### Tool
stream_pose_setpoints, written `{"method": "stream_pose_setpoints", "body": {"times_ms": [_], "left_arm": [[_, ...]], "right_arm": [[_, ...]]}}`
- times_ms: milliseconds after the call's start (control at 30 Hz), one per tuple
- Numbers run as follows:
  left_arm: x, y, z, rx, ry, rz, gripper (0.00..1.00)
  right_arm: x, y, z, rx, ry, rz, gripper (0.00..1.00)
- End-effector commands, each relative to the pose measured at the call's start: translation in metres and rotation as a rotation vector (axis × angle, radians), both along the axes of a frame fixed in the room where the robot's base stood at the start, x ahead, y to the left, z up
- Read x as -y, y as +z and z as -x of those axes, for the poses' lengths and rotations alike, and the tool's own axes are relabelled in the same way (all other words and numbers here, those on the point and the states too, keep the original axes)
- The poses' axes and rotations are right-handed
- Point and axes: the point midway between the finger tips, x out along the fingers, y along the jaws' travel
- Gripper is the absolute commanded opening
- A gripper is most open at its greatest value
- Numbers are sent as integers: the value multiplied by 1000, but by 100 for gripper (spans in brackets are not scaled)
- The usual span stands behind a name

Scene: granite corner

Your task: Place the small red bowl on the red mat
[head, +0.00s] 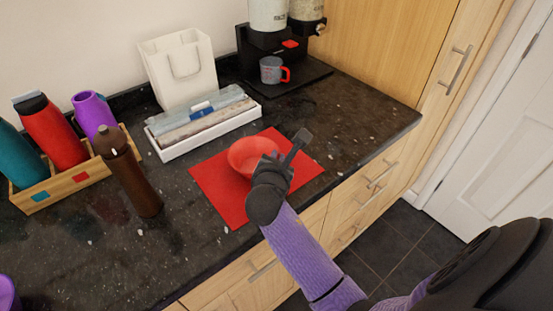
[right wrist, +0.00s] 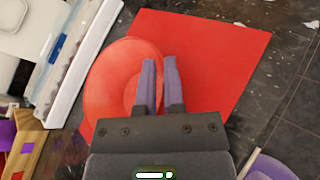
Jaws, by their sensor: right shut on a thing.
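The small red bowl (head: 248,152) is over the red mat (head: 228,203), inside the mat's outline near its middle. Whether its base touches the mat is hard to tell. My right gripper (head: 270,165) is at the bowl's near right side, shut on its rim. In the right wrist view the two fingers (right wrist: 160,65) are close together across the right side of the bowl (right wrist: 105,85), with the mat (right wrist: 220,60) behind. My left gripper is not in view.
A white tray (head: 160,153) with packets lies behind the mat. A brown bottle (head: 135,180) stands left of it, beside a wooden crate (head: 75,182) with several bottles. A grey cup (head: 271,70) stands by the coffee machine (head: 262,40). The counter right of the mat is clear.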

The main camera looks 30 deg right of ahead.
Motion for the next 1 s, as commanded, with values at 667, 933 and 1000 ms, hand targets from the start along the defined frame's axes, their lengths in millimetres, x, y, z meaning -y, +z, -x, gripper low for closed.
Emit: {"method": "stream_pose_setpoints", "body": {"times_ms": [667,933,1000], "left_arm": [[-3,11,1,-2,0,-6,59],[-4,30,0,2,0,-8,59],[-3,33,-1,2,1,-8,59]], "right_arm": [[-14,12,16,-1,3,0,46],[-54,36,63,-1,0,-2,46],[-62,40,72,-1,2,-1,46]]}}
